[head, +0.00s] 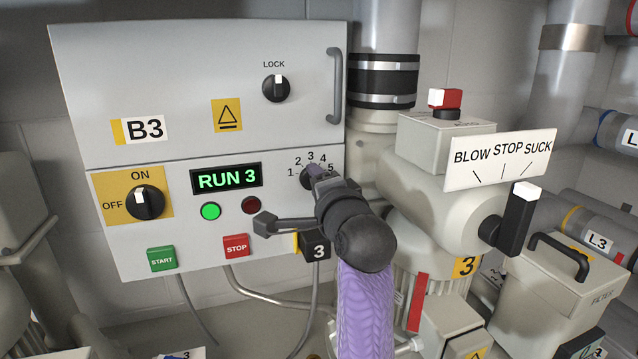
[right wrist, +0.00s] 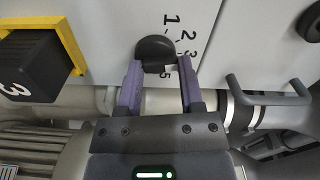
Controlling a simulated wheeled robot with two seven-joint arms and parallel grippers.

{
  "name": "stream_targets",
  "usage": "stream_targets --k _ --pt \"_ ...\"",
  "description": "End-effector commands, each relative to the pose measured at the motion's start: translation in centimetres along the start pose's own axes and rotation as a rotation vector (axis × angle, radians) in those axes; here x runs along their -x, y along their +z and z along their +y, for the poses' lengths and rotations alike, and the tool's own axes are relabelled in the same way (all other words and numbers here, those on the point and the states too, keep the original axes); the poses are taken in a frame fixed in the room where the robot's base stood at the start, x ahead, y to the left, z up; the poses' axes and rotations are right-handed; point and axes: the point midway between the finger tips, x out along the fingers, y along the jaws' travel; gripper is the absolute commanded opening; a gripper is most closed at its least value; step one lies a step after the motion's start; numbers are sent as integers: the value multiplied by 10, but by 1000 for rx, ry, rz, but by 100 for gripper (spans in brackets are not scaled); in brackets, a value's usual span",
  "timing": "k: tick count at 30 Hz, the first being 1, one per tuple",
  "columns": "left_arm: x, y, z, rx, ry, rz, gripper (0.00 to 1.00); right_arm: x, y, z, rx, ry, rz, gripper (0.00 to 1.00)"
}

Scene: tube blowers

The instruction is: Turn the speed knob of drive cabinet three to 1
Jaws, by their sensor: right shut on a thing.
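Drive cabinet three (head: 75,90) is a pale grey wall box labelled B3, with a green-lit RUN 3 display (head: 226,179). Its black speed knob (head: 306,178) sits under a scale from 1 to 5 and is partly hidden by my right gripper (head: 318,183). In the right wrist view the knob (right wrist: 155,52) is between the purple fingers of my right gripper (right wrist: 160,75), which is shut on it. I cannot tell which number the knob points at. My left gripper is not in view.
On the cabinet are an ON/OFF switch (head: 146,202), a green START button (head: 162,259), a red STOP button (head: 236,246), a LOCK knob (head: 276,88) and a grey handle (head: 335,86). A blower valve with a BLOW STOP SUCK plate (head: 500,160) and black lever (head: 519,218) stands close on the right.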

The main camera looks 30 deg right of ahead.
Motion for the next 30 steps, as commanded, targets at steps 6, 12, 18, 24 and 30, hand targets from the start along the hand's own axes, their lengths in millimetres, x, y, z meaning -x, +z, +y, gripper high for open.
stream_targets --k 6,12,18,24,30 --pt "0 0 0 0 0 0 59 0 1 1 206 2 0 0" --pt "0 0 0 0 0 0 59 0 2 2 396 3 -1 0" --pt "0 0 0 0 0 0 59 0 3 3 584 4 -2 0" --pt "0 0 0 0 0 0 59 0 3 5 755 5 -4 0" --pt "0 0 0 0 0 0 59 0 4 6 890 6 -5 0"
